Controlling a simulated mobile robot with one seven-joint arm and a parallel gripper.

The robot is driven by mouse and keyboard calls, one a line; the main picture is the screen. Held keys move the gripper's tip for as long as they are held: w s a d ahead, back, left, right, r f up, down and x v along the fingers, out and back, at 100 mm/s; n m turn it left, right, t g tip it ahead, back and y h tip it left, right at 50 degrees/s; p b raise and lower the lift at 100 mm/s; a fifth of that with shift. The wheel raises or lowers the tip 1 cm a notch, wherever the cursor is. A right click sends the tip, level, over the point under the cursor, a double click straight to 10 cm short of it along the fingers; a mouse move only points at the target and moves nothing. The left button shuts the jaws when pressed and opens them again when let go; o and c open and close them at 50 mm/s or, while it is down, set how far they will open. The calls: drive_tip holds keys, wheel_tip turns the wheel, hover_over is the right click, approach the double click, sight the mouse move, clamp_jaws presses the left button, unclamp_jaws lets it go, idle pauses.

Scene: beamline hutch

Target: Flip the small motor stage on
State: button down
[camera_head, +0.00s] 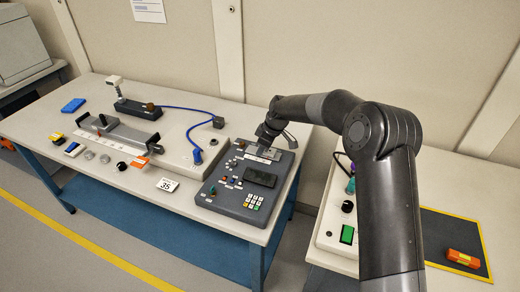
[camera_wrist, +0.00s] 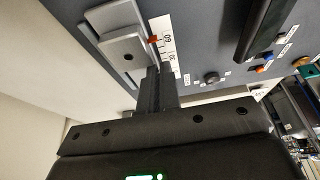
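A dark grey control panel (camera_head: 222,195) sits at the right end of the long table, with a screen, keypad, knobs and small switches. My gripper (camera_head: 266,136) is low over its far edge. In the wrist view the fingers of my gripper (camera_wrist: 157,82) look shut together with nothing clearly between them. They overlap the end of a light grey slider block (camera_wrist: 122,48) on the panel; I cannot tell if they touch. A red pointer (camera_wrist: 153,39) stands beside a white number scale (camera_wrist: 166,48). I cannot tell which control is labelled for the small motor stage.
A grey rail device (camera_head: 125,133) and a dark post stand (camera_head: 138,108) are on the table's left part. On the right, another table holds a white box with a green button (camera_head: 347,234) and an orange tool (camera_head: 463,258).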

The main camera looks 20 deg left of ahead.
drive_tip(key=shift+w+d+f, duration=0.15)
drive_tip(key=shift+d+f, duration=0.05)
drive_tip(key=shift+d, duration=0.25)
drive_tip(key=shift+w+d+f, duration=0.15)
drive_tip(key=shift+d, duration=0.3)
drive_tip(key=a, duration=0.6)
drive_tip(key=shift+s+r, duration=0.15)
drive_tip(key=shift+s, duration=0.15)
drive_tip(key=v, duration=1.1)
drive_tip(key=s+d+r+m+t+h, duration=0.1)
drive_tip(key=s+d+r+m, duration=0.3)
drive_tip(key=d, duration=0.5)
drive_tip(key=s+d+r+m+t+h, duration=0.1)
drive_tip(key=s+d+r+m, duration=0.1)
drive_tip(key=s+d+r, duration=0.45)
drive_tip(key=s+d+r+m+t+h, duration=0.1)
drive_tip(key=s+d+r+m+t, duration=0.1)
drive_tip(key=d+r, duration=0.65)
drive_tip(key=s+d+f+m, duration=0.2)
drive_tip(key=s+d+m, duration=0.3)
drive_tip(key=s+d, duration=0.4)
drive_tip(key=s+d+f+m+t+h, duration=0.1)
drive_tip(key=s+d+f+m, duration=0.2)
drive_tip(key=s+d, duration=0.7)
drive_tip(key=shift+s+d+m+t, duration=0.3)
drive_tip(key=shift+s+m, duration=0.8)
drive_tip(key=shift+s, duration=0.7)
drive_tip(key=shift+f, duration=0.1)
